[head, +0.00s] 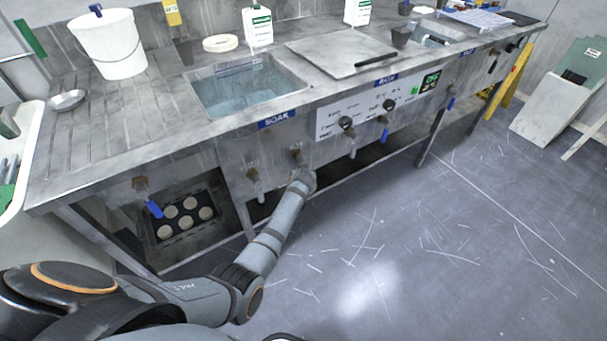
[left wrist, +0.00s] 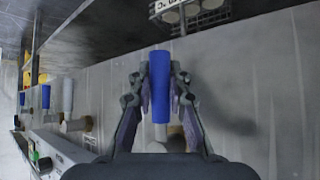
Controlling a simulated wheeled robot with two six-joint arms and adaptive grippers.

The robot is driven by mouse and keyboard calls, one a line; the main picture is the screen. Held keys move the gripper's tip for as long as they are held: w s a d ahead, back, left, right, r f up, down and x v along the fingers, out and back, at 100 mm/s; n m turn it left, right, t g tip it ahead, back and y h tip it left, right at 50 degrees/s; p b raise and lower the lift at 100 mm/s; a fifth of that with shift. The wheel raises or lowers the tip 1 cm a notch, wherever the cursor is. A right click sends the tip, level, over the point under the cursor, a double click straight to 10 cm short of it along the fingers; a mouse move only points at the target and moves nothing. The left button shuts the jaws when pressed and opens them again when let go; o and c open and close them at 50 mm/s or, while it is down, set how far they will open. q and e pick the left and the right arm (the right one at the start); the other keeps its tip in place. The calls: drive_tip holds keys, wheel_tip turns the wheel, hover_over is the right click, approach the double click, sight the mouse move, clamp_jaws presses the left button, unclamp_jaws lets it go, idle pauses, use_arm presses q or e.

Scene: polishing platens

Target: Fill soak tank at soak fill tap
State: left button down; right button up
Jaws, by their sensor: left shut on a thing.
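The soak tank (head: 235,100) is the square sunken basin in the steel bench, with bluish water visible in it. A blue SOAK label (head: 277,119) is on the bench's front edge below it. Under the label, two valves stick out of the front panel, a left one (head: 253,174) and a right one (head: 297,154). My left gripper (head: 303,178) is at the right valve and hides its lever in the head view. In the left wrist view, my left gripper (left wrist: 160,95) is shut on a blue tap lever (left wrist: 159,75). My right gripper is not in view.
A steel lid (head: 335,55) lies right of the tank. Other blue-levered valves (head: 385,130) line the front. The scratched floor (head: 400,240) before the bench is clear.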

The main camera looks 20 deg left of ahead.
use_arm(q)
drive_tip(key=shift+f, duration=0.1)
drive_tip(key=c, duration=1.5)
unclamp_jaws()
drive_tip(key=v, duration=0.7)
drive_tip(key=shift+s, duration=0.25)
